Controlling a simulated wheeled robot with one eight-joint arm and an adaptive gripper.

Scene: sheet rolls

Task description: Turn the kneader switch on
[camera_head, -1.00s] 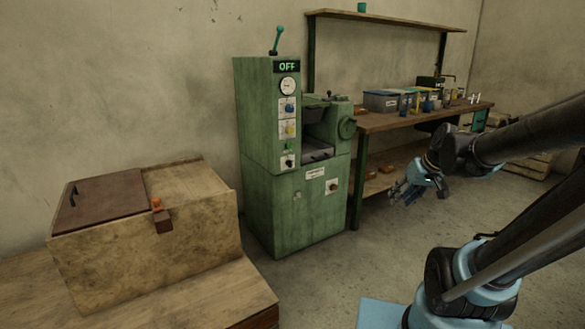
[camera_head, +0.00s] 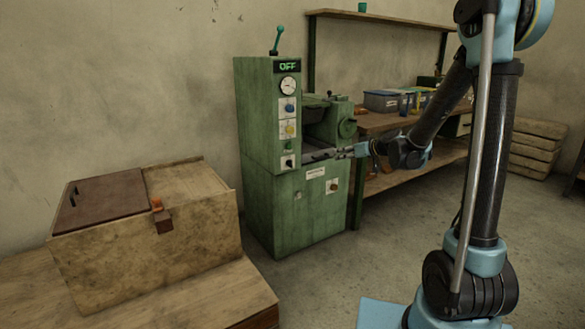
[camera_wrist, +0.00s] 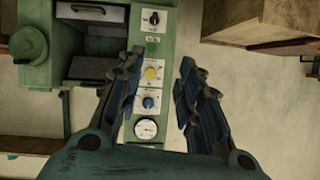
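The green kneader machine (camera_head: 256,120) stands against the wall, and its display (camera_head: 287,66) reads OFF. Its front column carries a gauge (camera_head: 288,86), a blue knob (camera_head: 290,108), a yellow knob (camera_head: 290,129) and a black switch (camera_head: 288,162) at the bottom. The wrist view shows the column with the switch (camera_wrist: 154,18) at the top, the yellow knob (camera_wrist: 151,73), the blue knob (camera_wrist: 149,102) and the gauge (camera_wrist: 146,128) below. My gripper (camera_head: 346,153) is in front of the machine, right of the switch. In the wrist view my gripper (camera_wrist: 161,62) is open and empty, its fingers apart.
A wooden box (camera_head: 150,245) with a brown lid stands at the left. A workbench (camera_head: 375,122) with bins is behind my arm, under a wall shelf (camera_head: 390,19). A teal lever (camera_head: 277,40) rises from the machine's top. Wooden crates (camera_head: 536,150) sit at the right.

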